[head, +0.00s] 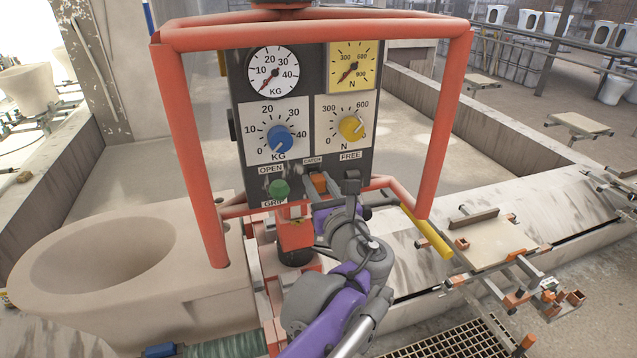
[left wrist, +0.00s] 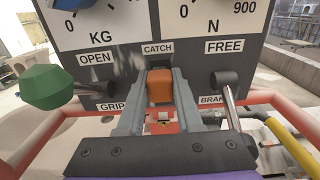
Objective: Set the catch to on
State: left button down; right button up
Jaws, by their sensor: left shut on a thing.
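The catch is an orange block (left wrist: 160,88) under the CATCH label on the dark control panel (head: 311,95). In the head view the orange catch (head: 319,182) shows low on the panel, between the green knob and the black-ended lever. My left gripper (left wrist: 160,97) is shut on the catch, with one grey finger on each side of it. In the head view my left arm (head: 352,245) comes up from below and partly covers the gripper. The catch's on or off marks cannot be read. My right gripper is not in view.
Left of the catch is a green knob (left wrist: 50,87) by OPEN and GRIP. Right of it is a black-ended lever (left wrist: 226,79) by FREE and BRAKE. Blue (head: 280,139) and yellow (head: 352,128) dials sit above. A red tube frame (head: 190,140) surrounds the panel.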

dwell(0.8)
pick_arm(q)
notch_tip(320, 180, down, 4)
jog(key=shift+f+b, duration=0.2)
jog(key=shift+b, duration=0.75)
jog(key=c, duration=0.6)
grip_release()
jog(key=shift+o, duration=0.2)
jog(key=v, duration=1.1)
jog(key=shift+b, duration=0.4)
